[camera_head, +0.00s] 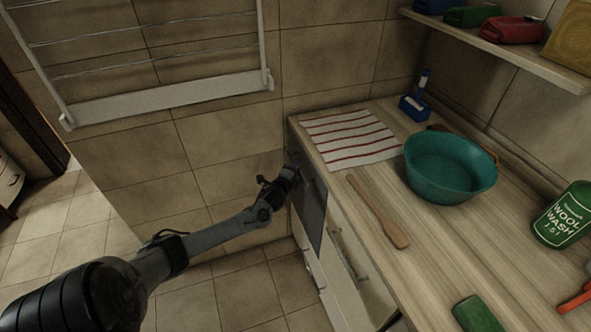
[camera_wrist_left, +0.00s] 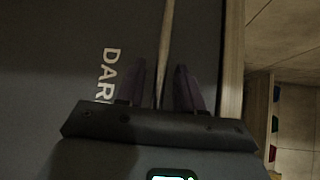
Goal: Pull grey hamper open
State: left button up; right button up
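The grey hamper (camera_head: 312,212) is a dark grey front under the left end of the wooden counter. It stands flush with the cabinet and looks closed. In the left wrist view its grey face (camera_wrist_left: 60,60) carries white letters reading "DAR", turned sideways. My left gripper (camera_head: 292,168) is at the hamper's upper part, just below the counter edge. In the left wrist view its two dark fingers (camera_wrist_left: 160,88) stand apart, on either side of a thin pale bar (camera_wrist_left: 170,40) along the hamper's top. I see no clear contact. My right gripper is out of view.
On the counter (camera_head: 450,250) are a striped cloth (camera_head: 350,137), a teal basin (camera_head: 450,168), a wooden utensil (camera_head: 378,212), a green wool wash bottle (camera_head: 565,215) and a blue brush holder (camera_head: 414,105). A drying rack (camera_head: 165,100) hangs on the wall. Floor before the hamper is clear.

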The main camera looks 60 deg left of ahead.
pick_arm(q)
grip_shut()
dwell(0.5)
